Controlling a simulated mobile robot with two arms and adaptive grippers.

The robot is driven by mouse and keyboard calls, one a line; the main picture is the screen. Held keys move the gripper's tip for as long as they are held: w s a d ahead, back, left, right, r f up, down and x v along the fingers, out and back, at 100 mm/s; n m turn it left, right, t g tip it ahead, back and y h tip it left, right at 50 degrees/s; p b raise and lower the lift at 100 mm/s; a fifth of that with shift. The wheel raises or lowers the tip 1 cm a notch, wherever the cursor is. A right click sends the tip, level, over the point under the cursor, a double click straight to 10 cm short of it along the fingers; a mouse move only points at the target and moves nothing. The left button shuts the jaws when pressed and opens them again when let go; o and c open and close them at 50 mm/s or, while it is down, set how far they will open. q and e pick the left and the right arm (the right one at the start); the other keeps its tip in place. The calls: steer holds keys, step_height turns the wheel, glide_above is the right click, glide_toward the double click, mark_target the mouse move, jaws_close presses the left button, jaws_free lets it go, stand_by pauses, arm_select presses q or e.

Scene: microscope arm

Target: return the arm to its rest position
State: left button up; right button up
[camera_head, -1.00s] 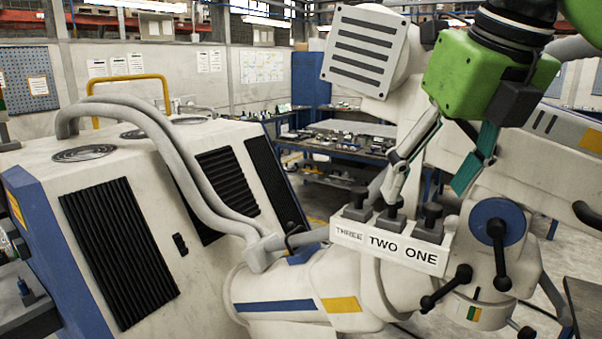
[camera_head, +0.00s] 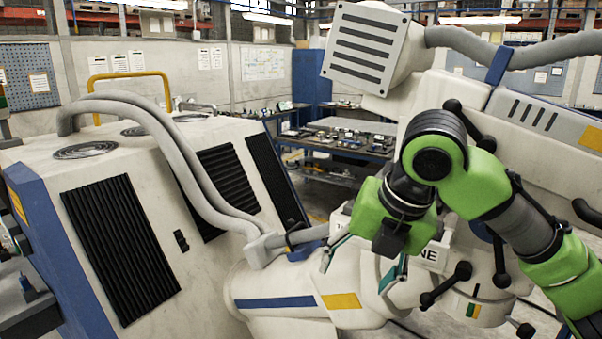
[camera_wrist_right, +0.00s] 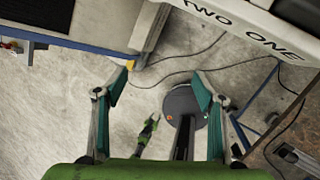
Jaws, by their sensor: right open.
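The white microscope arm (camera_head: 515,95) spans the upper right of the head view, and its slotted box-shaped head (camera_head: 366,50) is at the top centre. Below is a white body (camera_head: 275,285) with blue and yellow stripes. Its label plate (camera_head: 431,254) shows only its end letters, the rest being behind my right gripper. In the wrist view the plate (camera_wrist_right: 235,22) reads TWO ONE at the top right. My right gripper (camera_head: 363,266) is open in front of the plate and body.
A large white cabinet (camera_head: 120,190) with black vents and grey hoses (camera_head: 180,160) fills the left. Black ball-ended levers (camera_head: 455,285) stick out to the right of my gripper. A cluttered workbench (camera_head: 345,140) stands behind. Cables cross the floor in the wrist view.

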steer(key=s+a+f+m+y, duration=0.1)
steer(key=s+a+f+m, duration=0.15)
steer(key=f+m, duration=0.7)
steer(key=s+a+f+m+y, duration=0.25)
steer(key=f+m, duration=0.25)
steer(key=f, duration=1)
steer(key=s+d+f+m+h, duration=0.3)
steer(key=s+d+f+m, duration=0.45)
steer(key=s, duration=0.25)
steer(key=s+d+f+m+h, duration=0.3)
steer(key=s+d+f+m, duration=0.4)
steer(key=s+d+m, duration=0.25)
step_height(320, 180, down, 30)
steer(key=s+g+b, duration=0.2)
steer(key=b, duration=0.4)
arm_select(q)
step_height(320, 180, down, 12)
steer(key=w+b, duration=0.1)
steer(key=b, duration=0.5)
arm_select(e)
steer(key=s+d+f, duration=0.1)
steer(key=s+f, duration=0.7)
steer(key=f, duration=0.4)
steer(key=s+d+f+g, duration=0.1)
steer(key=s+f, duration=0.8)
steer(key=f, duration=0.3)
steer(key=shift+d+n, duration=0.2)
steer(key=shift+n, duration=0.25)
